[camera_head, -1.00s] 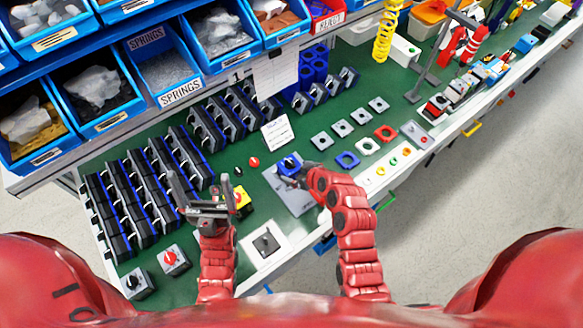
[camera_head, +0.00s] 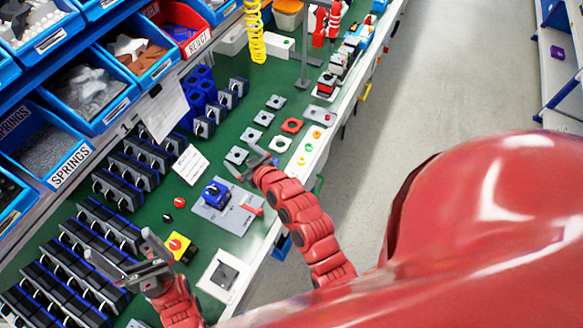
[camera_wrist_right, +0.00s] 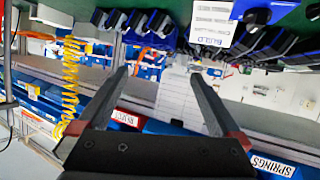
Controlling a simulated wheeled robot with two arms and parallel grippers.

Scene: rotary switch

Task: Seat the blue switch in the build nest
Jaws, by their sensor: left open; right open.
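The blue switch (camera_head: 215,193), with a dark top, sits on the grey plate of the build nest (camera_head: 240,219). I cannot tell from here whether it is fully down in its seat. My right gripper (camera_head: 243,158) is apart from the switch, up and to the right of it, over the green bench near the grey square plates. Its two fingers are spread with nothing between them, as the right wrist view (camera_wrist_right: 160,95) also shows. My left gripper (camera_head: 122,248) is open and empty, to the lower left of the nest, over the dark switch rows.
A yellow block with a red knob (camera_head: 178,246) and a white plate with a dark square (camera_head: 222,275) lie near the nest. Grey square plates (camera_head: 264,118) and a red ring (camera_head: 292,125) lie beyond. Blue bins (camera_head: 92,83) line the back.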

